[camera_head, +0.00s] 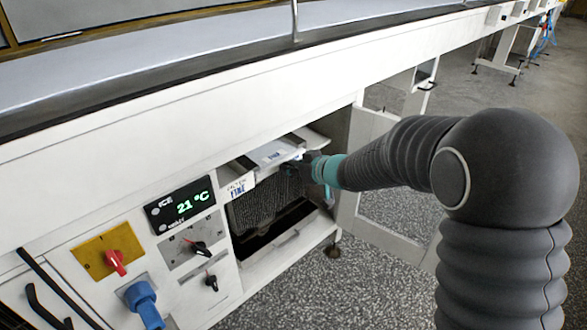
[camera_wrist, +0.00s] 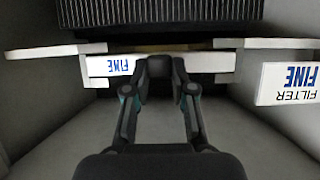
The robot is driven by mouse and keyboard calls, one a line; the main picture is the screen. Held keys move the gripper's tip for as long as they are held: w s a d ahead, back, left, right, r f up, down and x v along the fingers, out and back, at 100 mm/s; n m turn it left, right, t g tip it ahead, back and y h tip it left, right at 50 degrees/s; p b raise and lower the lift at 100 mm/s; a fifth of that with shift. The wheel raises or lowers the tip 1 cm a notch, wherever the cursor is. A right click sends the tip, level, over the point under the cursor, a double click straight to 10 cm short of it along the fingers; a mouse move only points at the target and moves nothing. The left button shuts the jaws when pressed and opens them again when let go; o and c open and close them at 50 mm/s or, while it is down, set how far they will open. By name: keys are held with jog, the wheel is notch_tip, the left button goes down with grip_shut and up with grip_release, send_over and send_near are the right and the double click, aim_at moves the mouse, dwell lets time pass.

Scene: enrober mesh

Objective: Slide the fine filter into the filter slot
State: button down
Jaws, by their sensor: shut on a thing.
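The fine filter (camera_head: 274,153) shows a white front bar with a blue label in the head view. In the wrist view its bar (camera_wrist: 105,66), marked FINE, lies across the picture. My gripper (camera_head: 298,166) is shut on the middle of this bar, and its fingers (camera_wrist: 160,78) hide that part. The filter slot is in the open bay, marked by a white FILTER FINE plate (camera_head: 238,187), also at right in the wrist view (camera_wrist: 288,83). The bar sits between two white ledges in the wrist view. How deep the filter sits is hidden.
A dark ribbed panel (camera_head: 265,207) shows inside the bay, with a dark opening below. Left of it are a 21 °C display (camera_head: 182,205), a red switch (camera_head: 116,261) and a blue plug (camera_head: 143,301). An open door (camera_head: 377,128) stands right. The speckled floor is clear.

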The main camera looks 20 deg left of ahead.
jog(key=shift+w+a, duration=0.25)
jog(key=shift+a, duration=0.35)
jog(key=shift+w+a, duration=0.2)
jog(key=shift+a, duration=0.35)
jog(key=c, duration=0.9)
grip_release()
jog(key=v, duration=1.2)
jog(key=shift+a, duration=0.1)
